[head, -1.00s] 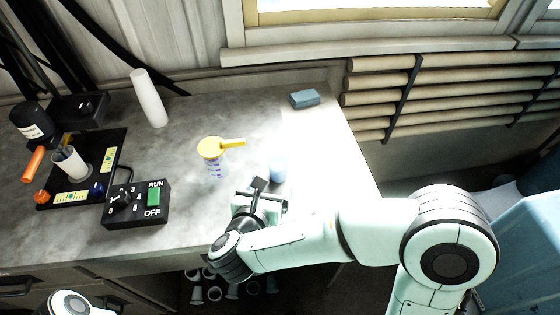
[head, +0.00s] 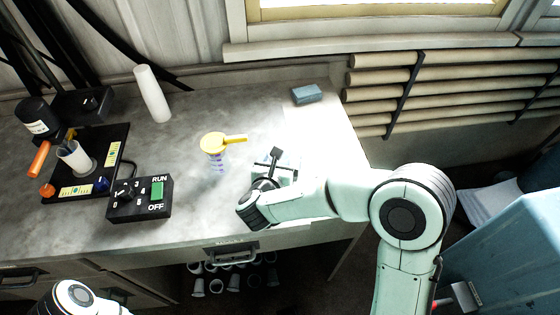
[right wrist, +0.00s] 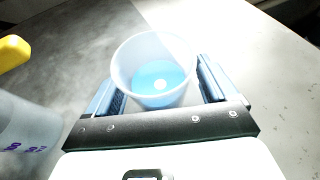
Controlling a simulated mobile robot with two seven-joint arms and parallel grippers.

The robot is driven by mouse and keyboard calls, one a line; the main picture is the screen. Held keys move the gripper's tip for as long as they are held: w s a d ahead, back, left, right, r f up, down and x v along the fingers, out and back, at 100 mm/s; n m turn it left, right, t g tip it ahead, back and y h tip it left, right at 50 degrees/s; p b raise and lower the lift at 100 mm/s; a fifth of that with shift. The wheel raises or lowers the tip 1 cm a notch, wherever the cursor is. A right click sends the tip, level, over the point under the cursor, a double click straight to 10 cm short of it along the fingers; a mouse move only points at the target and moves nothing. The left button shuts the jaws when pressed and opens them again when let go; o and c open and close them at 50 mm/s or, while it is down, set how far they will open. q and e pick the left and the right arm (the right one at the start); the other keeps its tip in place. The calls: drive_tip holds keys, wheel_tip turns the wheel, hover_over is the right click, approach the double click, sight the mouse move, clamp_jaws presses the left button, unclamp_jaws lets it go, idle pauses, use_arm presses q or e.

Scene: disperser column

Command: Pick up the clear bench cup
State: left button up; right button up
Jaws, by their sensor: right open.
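The clear bench cup (right wrist: 153,62) shows in the right wrist view as a translucent, upright cup with a blue inside bottom. It stands between the two fingers of my right gripper (head: 276,166), with a finger on each side. The fingers are open, and small gaps seem to show beside the cup. In the head view my gripper mostly hides the cup. Only a part of my left arm shows at the bottom left of the head view; its gripper is out of the picture.
A measuring jug with a yellow top (head: 214,143) stands left of the cup, close to my gripper. A blue block (head: 306,93) lies at the back. A control box (head: 139,198), a white cylinder (head: 152,94) and a black tray (head: 112,142) stand left. The bench's right edge is near.

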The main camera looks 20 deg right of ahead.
drive_tip(key=c, duration=1.1)
drive_tip(key=shift+r, duration=0.1)
wheel_tip(320, 180, up, 20)
drive_tip(key=p, duration=0.2)
